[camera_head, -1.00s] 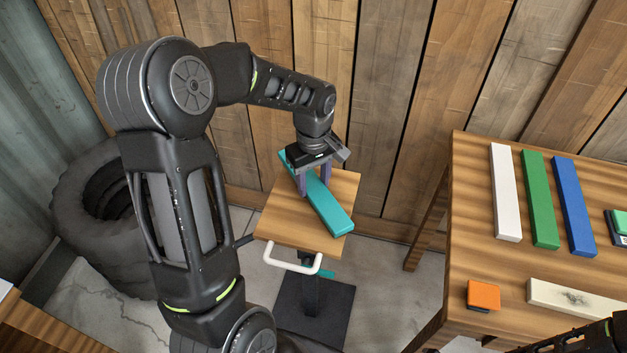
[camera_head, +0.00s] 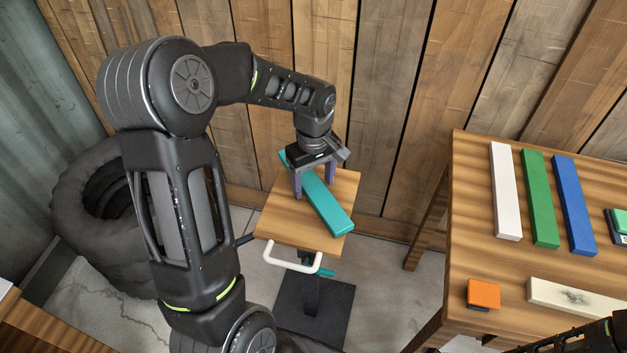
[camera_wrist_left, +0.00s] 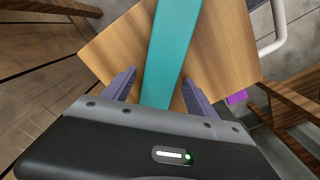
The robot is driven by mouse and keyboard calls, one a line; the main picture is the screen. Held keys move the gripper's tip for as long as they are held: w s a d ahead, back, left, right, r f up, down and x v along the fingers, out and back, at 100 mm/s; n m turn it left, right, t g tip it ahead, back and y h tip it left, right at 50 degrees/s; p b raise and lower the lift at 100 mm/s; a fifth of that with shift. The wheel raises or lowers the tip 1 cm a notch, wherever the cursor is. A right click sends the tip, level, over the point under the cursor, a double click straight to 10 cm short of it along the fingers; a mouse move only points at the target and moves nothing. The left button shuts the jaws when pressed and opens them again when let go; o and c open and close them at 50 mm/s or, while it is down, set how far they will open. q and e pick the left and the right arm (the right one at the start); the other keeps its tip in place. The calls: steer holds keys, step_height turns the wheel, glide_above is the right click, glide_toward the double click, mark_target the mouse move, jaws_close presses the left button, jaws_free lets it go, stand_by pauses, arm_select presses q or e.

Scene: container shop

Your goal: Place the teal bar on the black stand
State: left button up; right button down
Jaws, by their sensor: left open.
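The teal bar (camera_head: 328,207) lies flat on the square wooden top of a stand, slanting across it from back left to front right. The stand has a black post and a square black base (camera_head: 333,308); its wooden top (camera_head: 285,225) also shows in the left wrist view (camera_wrist_left: 225,50). My left gripper (camera_head: 315,187) is above the bar, pointing down, with its purple fingers open on either side of it. In the left wrist view the bar (camera_wrist_left: 170,50) runs between the open fingers (camera_wrist_left: 160,80), with a gap on both sides. My right gripper cannot be made out.
A white handle (camera_head: 292,262) sticks out at the stand's front. A wooden table (camera_head: 465,210) on the right holds white, green and blue bars and an orange block (camera_head: 483,294). Tyres (camera_head: 85,190) stand at the left. A plank wall is close behind the stand.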

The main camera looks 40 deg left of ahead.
mark_target(314, 186)
arm_select(q)
step_height(314, 186, up, 12)
stand_by(0.5)
steer(key=shift+r, duration=0.1)
stand_by(0.6)
